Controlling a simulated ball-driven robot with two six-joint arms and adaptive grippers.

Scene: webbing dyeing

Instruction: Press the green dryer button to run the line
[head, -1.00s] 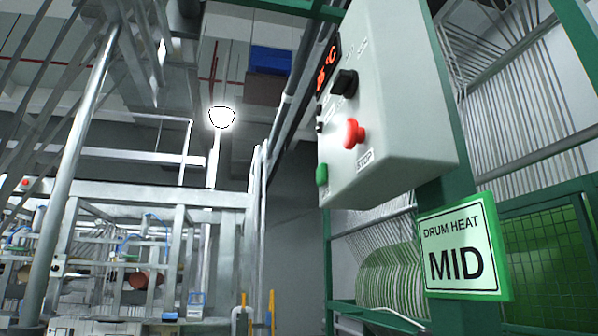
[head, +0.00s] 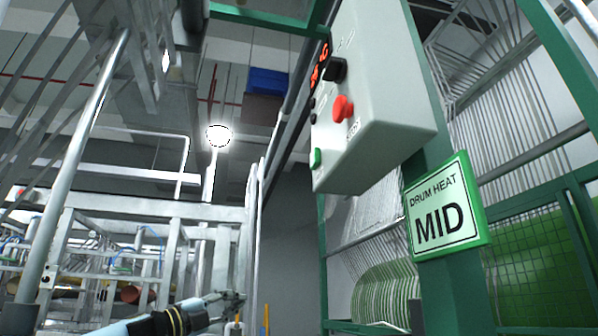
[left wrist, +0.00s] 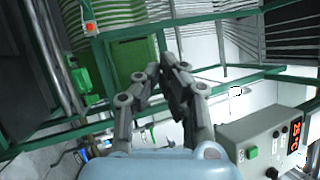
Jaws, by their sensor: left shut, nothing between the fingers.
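The grey control box (head: 375,105) hangs tilted in the upper middle of the head view. The green button (head: 316,158) is low on its face, below the red stop button (head: 342,107) and a black knob (head: 335,70). My left gripper (head: 236,297) is shut and empty, down and left of the box and apart from it. In the left wrist view the gripper's fingers (left wrist: 162,70) point up the picture. There the control box (left wrist: 268,140) is at the lower right, with the green button (left wrist: 253,152) beside the gripper's base. My right gripper is not seen.
A "DRUM HEAT MID" sign (head: 443,212) is fixed on a green post below the box. Green-framed machinery with webbing (head: 385,290) stands behind it. A metal frame (head: 150,200) fills the left. Open space shows between gripper and box.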

